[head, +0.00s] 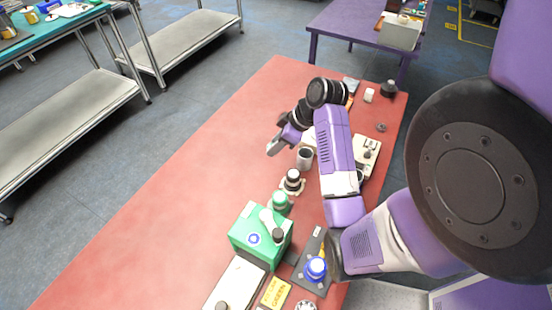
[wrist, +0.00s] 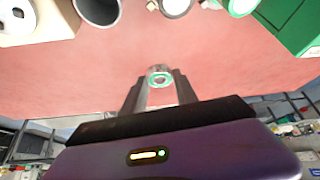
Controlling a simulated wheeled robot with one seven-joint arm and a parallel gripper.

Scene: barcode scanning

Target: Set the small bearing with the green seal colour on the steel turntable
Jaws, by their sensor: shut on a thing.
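My gripper (head: 279,146) is raised over the red table, left of the grey cup in the head view. In the wrist view my gripper (wrist: 160,85) is shut on a small ring-shaped bearing (wrist: 160,76) with a green seal, held between the fingertips. The bearing is too small to make out in the head view. I cannot clearly identify the steel turntable; a round pale metallic object (head: 306,305) is cut off at the bottom edge of the head view.
A grey cup (head: 305,158), a black-topped round piece (head: 292,179) and a green box (head: 262,235) stand along the table. A dark plate (head: 303,279) carries a blue round part (head: 315,267). The table's left side (head: 180,200) is clear.

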